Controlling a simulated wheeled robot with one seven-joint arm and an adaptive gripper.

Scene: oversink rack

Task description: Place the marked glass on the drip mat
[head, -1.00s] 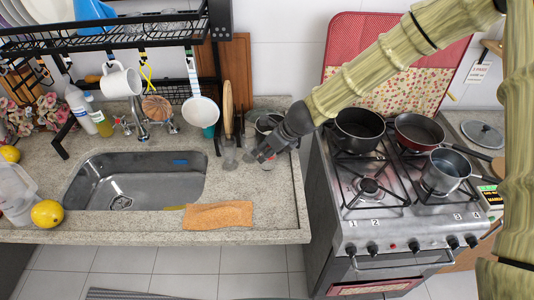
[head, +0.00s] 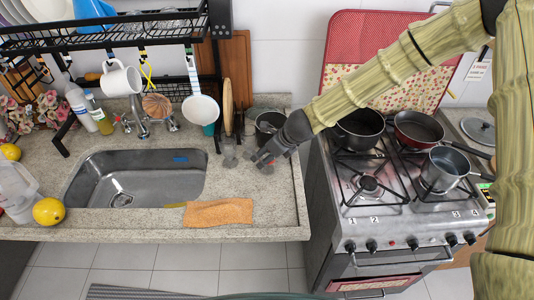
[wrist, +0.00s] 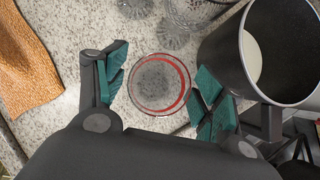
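The marked glass, a clear glass with a red ring (wrist: 160,84), stands on the counter in the wrist view, seen from above. My gripper (wrist: 163,78) is open, with one green-padded finger on each side of the glass and small gaps showing. In the head view my gripper (head: 262,162) is low over the counter right of the sink, and the glass is mostly hidden by it. The orange drip mat (head: 218,212) lies flat at the counter's front edge, left of my gripper; part of it shows at left in the wrist view (wrist: 25,60).
Other clear glasses (wrist: 170,32) stand just beyond the marked one. A dark pot (wrist: 262,50) stands close to my right finger. The sink (head: 135,180) is left, the stove (head: 400,190) right, and the rack (head: 120,35) hangs above the sink.

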